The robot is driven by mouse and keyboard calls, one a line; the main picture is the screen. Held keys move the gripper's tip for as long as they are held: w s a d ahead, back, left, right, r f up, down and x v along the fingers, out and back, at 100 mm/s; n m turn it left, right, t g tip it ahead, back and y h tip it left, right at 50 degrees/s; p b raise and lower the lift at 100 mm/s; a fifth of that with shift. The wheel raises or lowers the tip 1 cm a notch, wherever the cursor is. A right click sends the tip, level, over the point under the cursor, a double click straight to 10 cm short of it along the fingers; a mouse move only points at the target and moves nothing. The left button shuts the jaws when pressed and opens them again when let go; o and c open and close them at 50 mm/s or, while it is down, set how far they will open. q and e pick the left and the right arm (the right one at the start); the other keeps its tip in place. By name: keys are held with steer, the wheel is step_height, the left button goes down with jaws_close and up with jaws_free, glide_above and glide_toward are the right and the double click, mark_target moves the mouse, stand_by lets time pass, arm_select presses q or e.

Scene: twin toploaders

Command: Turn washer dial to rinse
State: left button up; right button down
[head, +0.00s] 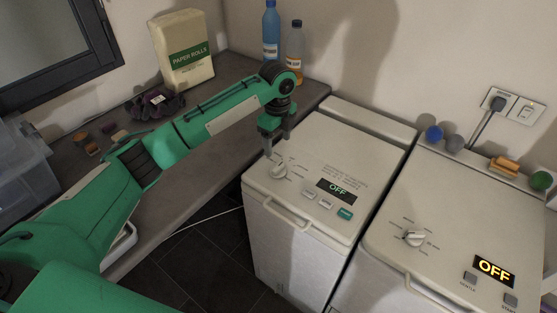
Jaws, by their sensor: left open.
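Two white toploaders stand side by side, and I cannot read which is the washer. The right machine (455,212) has a pale dial (414,238) and a display (494,269) reading OFF in yellow. My left gripper (277,146) is open and points down just above and behind the left machine's dial. It looks apart from the dial, with nothing between its fingers. My right gripper is not in view.
A handle (285,214) fronts the left machine.

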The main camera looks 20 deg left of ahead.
arm_select(q)
glide_above(278, 167)
step_height(278, 167, down, 4)
steer(key=shift+w+f+p, duration=0.1)
steer(key=shift+f+p, duration=0.05)
steer(key=shift+p, duration=0.2)
step_height(278, 167, down, 5)
steer(key=shift+p, duration=0.45)
steer(key=shift+f, duration=0.45)
steer(key=shift+c, duration=0.2)
steer(key=c, duration=0.7)
steer(key=shift+c, duration=1.2)
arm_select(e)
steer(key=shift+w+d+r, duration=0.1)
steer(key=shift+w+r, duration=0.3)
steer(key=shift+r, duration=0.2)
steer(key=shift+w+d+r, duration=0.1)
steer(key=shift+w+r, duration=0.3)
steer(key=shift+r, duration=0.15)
